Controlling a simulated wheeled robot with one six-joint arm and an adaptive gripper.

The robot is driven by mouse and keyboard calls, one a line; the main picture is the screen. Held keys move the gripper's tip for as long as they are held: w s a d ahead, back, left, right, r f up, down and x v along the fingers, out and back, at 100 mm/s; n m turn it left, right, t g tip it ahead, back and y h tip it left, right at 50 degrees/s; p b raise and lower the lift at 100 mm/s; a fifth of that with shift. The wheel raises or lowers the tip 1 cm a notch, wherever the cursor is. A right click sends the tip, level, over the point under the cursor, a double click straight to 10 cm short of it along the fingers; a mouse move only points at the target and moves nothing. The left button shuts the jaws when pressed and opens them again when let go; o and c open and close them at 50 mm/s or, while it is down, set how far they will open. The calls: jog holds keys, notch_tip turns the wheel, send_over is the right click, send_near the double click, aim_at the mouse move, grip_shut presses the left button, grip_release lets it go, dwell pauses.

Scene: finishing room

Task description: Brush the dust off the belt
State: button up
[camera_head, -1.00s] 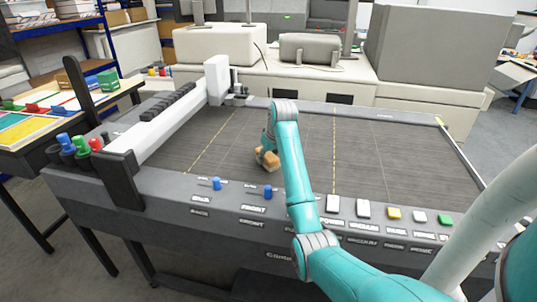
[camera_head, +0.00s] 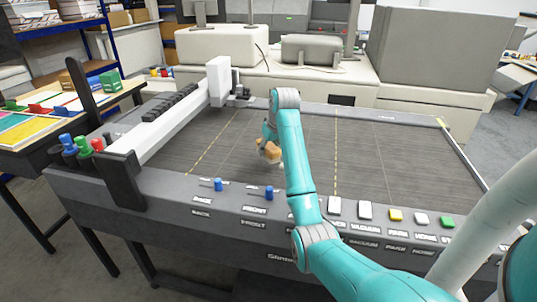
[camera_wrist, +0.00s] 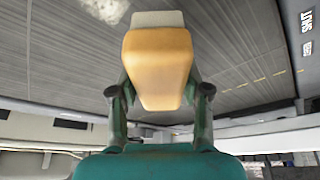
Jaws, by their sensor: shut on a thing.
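My gripper (camera_head: 269,137) is shut on a brush (camera_head: 271,152) over the grey belt (camera_head: 380,165) of the cutting table. The wrist view shows the brush's orange-tan handle (camera_wrist: 157,65) between my fingers (camera_wrist: 160,95), with a pale bristle end (camera_wrist: 157,19) beyond it. I cannot tell whether the bristles touch the belt. A pale patch (camera_wrist: 105,9) shows on the belt beside the bristle end in the wrist view; it may be dust. Part of the belt behind my arm is hidden in the head view.
A white gantry beam (camera_head: 180,120) spans the belt's left side. The front panel carries blue levers (camera_head: 218,184) and several push buttons (camera_head: 395,214). Yellow dashed lines (camera_head: 336,150) cross the belt. The belt right of my arm is clear.

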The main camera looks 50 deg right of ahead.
jog(key=shift+r, duration=0.7)
jog(key=shift+r, duration=1.5)
jog(key=shift+d+f, duration=0.1)
